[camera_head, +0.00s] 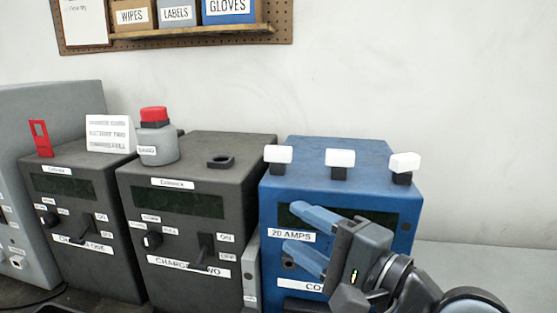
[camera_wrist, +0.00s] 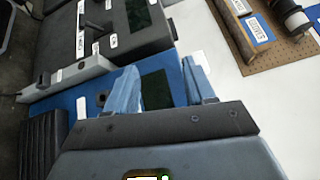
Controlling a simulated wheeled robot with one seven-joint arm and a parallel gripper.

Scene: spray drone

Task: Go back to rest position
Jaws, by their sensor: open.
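My gripper (camera_head: 308,237) is in front of the blue box labelled "20 AMPS" (camera_head: 330,155) in the head view. Its two blue fingers are spread apart with nothing between them. The wrist view shows the same open fingers (camera_wrist: 160,85) over the blue box (camera_wrist: 66,103) and its dark display. Three white-topped switches (camera_head: 340,158) stand on the blue box. My gripper covers part of the blue box's front, including part of its lower label. I cannot tell whether the fingers touch the box.
Two dark charger boxes (camera_head: 197,150) stand to the left. A grey bottle with a red cap (camera_head: 157,145), a white card (camera_head: 108,134) and a red bracket (camera_head: 39,138) sit on top. A pegboard shelf (camera_head: 180,33) hangs above. The wall area at right is clear.

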